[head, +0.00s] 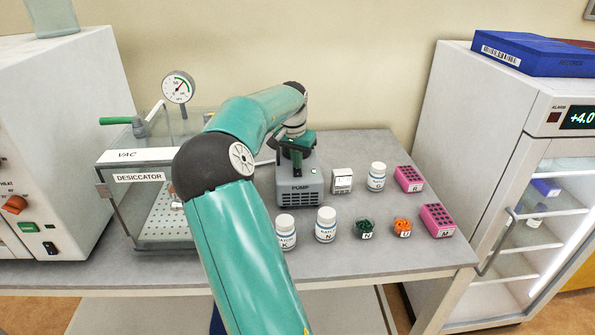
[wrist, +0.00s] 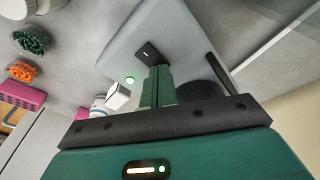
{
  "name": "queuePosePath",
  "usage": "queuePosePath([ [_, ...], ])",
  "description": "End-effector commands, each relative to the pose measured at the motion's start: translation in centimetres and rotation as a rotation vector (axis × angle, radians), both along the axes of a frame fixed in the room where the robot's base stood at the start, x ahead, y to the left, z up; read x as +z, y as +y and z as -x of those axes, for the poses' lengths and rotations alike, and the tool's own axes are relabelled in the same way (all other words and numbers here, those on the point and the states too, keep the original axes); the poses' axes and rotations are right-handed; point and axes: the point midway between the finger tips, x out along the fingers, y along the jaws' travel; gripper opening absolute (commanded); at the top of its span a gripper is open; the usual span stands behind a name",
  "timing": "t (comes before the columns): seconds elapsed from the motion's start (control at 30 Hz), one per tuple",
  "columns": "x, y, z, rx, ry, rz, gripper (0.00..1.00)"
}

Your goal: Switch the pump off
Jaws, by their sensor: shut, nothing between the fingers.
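The grey pump (head: 299,190), labelled PUMP, stands on the bench behind my arm. In the wrist view the pump's top (wrist: 185,35) shows a small black rocker switch (wrist: 148,52) with a white mark and a lit green light (wrist: 130,79). My gripper (head: 297,168) is over the pump and points down. Its green fingers (wrist: 157,75) are shut together and empty. In the wrist view the fingertips appear just beside the switch; whether they touch it or the pump's top I cannot tell.
A glass desiccator (head: 140,205) with a gauge (head: 178,88) stands left of the pump. To the right are a small white box (head: 342,181), white bottles (head: 326,225), dishes of green and orange pieces (head: 402,228) and pink racks (head: 437,220). A fridge (head: 480,130) borders the bench.

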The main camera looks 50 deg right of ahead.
Motion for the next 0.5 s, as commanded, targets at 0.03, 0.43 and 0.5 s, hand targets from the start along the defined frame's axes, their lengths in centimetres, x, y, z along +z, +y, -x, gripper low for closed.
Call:
queuePosePath([
  [0.03, -0.1, 0.0, 0.0, 0.0, 0.0, 0.0, 0.0],
  [0.43, 0.2, 0.0, 0.0, 0.0, -0.001, 0.0, 0.0],
  [0.5, 0.7, 0.0, 0.0, 0.0, -0.002, 0.0, 0.0],
])
